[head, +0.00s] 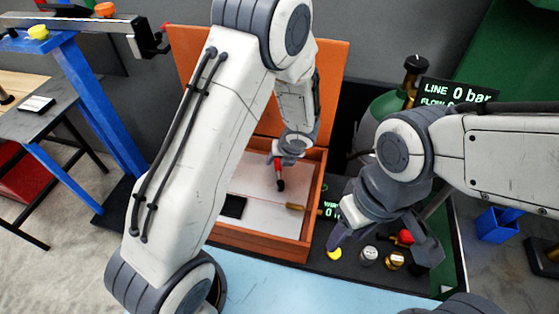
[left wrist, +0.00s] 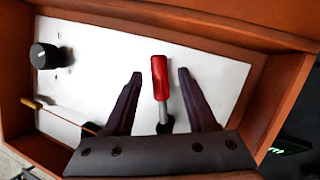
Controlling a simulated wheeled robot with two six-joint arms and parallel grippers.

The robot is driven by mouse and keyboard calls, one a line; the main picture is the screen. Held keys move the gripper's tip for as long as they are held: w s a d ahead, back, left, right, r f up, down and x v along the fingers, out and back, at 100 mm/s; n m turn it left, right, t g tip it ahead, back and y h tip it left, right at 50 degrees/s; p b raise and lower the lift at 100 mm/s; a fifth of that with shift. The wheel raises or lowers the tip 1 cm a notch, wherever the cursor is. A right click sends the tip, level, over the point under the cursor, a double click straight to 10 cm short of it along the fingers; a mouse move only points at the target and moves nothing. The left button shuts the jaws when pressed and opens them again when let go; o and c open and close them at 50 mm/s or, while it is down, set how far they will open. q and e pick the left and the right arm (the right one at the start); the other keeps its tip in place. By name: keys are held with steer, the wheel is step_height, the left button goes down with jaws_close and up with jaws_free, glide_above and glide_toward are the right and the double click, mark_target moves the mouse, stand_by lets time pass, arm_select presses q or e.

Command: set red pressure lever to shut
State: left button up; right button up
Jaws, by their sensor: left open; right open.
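The red pressure lever (left wrist: 160,78) stands in the orange-brown box in the left wrist view, with a red handle, a metal shaft and a dark base. In the head view its red part (head: 276,158) shows just below my left wrist. My left gripper (left wrist: 160,72) is open, one dark finger on each side of the lever, with a visible gap on both sides. In the head view the left gripper (head: 288,152) is partly hidden by its own arm. My right gripper (head: 383,248) is open above the knobs right of the box.
The box (head: 262,245) has a raised lid (head: 333,70) and a pale panel. A black knob (left wrist: 45,56) and a brass-ended rod (left wrist: 32,103) are on the panel. A display (head: 455,93) reads LINE 0 bar. A red knob (head: 405,237) is near my right gripper.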

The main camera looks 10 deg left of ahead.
arm_select(q)
jaws_close()
stand_by(1.3)
